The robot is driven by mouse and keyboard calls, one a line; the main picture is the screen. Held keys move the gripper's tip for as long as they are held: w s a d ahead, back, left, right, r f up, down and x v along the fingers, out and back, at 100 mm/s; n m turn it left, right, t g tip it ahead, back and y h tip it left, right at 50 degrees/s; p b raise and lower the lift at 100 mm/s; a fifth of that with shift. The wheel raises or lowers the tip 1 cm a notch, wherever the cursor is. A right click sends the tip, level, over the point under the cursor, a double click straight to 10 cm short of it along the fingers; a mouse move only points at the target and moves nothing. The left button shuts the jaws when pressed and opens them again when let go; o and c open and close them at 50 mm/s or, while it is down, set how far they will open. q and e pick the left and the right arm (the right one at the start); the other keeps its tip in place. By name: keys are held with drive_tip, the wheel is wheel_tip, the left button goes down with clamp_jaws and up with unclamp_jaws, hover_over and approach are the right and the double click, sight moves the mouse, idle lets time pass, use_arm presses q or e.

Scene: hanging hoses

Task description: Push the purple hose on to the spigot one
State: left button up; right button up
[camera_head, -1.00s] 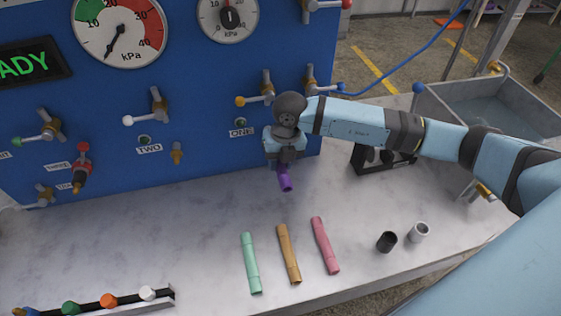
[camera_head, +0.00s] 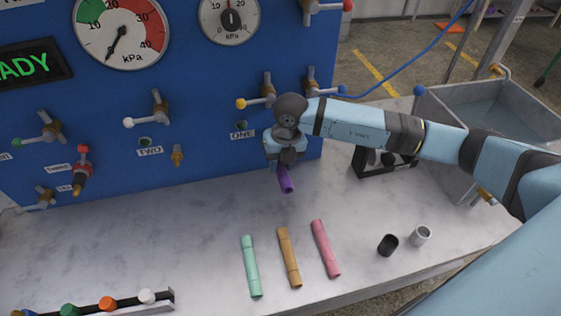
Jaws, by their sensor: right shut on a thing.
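The purple hose (camera_head: 286,181) is a short tube in my right gripper (camera_head: 286,165), which is shut on it. The hose hangs tilted, its lower end free above the grey bench top. The gripper is close to the blue panel, just right of the label ONE (camera_head: 242,135). Spigot one is not visible; the gripper and wrist hide the panel right of that label. I cannot tell whether the hose touches it. A brass spigot (camera_head: 177,156) shows beside the label TWO (camera_head: 150,152). My left gripper is not in view.
Green (camera_head: 251,266), orange (camera_head: 289,258) and pink (camera_head: 326,248) hoses lie on the bench front. A black cup (camera_head: 388,245) and a grey cup (camera_head: 421,235) stand right of them. A rack with coloured caps (camera_head: 107,303) is at lower left. Valve handles stick out of the panel.

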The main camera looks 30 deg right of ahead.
drive_tip(key=shift+w+d+b, duration=0.2)
drive_tip(key=shift+w+b, duration=0.25)
drive_tip(key=shift+w, duration=0.15)
idle(0.7)
drive_tip(key=shift+r, duration=0.15)
drive_tip(key=o, duration=1)
drive_tip(key=shift+w, duration=0.15)
